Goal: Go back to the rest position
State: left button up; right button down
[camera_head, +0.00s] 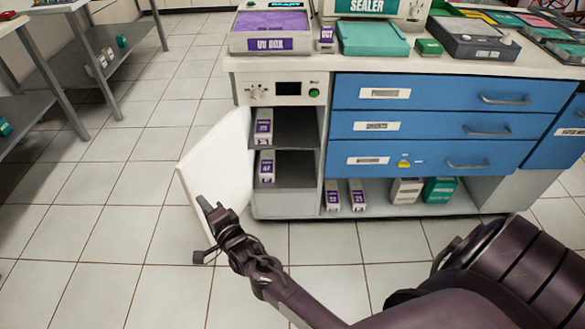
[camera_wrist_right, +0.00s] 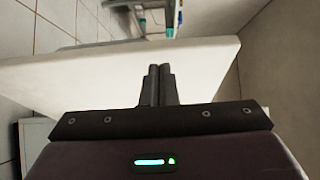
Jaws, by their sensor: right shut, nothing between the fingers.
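My right gripper (camera_head: 209,207) is in front of the open white cabinet door (camera_head: 222,150) at the left of the blue-drawer cabinet. In the right wrist view its fingers (camera_wrist_right: 158,86) are together with nothing between them. The white door panel (camera_wrist_right: 60,75) lies just beyond the fingertips in that view; I cannot tell whether they touch it. My left gripper is in neither view.
The open compartment has two shelves holding purple-and-white boxes (camera_head: 264,127). Blue drawers (camera_head: 440,95) are to the right. The countertop carries a UV box (camera_head: 268,44) and a sealer tray (camera_head: 372,38). The tiled floor (camera_head: 90,200) on the left is clear.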

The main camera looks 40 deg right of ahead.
pick_arm(q)
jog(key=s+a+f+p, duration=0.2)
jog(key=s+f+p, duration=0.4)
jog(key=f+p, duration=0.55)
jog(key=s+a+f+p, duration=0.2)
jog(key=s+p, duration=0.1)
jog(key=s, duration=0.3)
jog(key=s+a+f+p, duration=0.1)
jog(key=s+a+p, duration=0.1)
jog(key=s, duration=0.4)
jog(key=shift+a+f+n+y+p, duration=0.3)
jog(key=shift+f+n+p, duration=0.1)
jog(key=shift+p, duration=0.35)
pick_arm(e)
jog(key=s+d+f+n+g, duration=0.4)
jog(key=s+f, duration=0.4)
jog(key=s, duration=0.8)
jog(key=s+d+f+n+g+h, duration=0.1)
jog(key=s+d+f+n+g, duration=0.3)
jog(key=s, duration=1.3)
jog(key=s+d+f+n+g, duration=0.4)
jog(key=s+f+n+g, duration=0.5)
jog(key=s+f, duration=0.5)
jog(key=shift+s+n+h, duration=0.4)
jog(key=shift+s+n, duration=0.7)
jog(key=shift+s, duration=0.15)
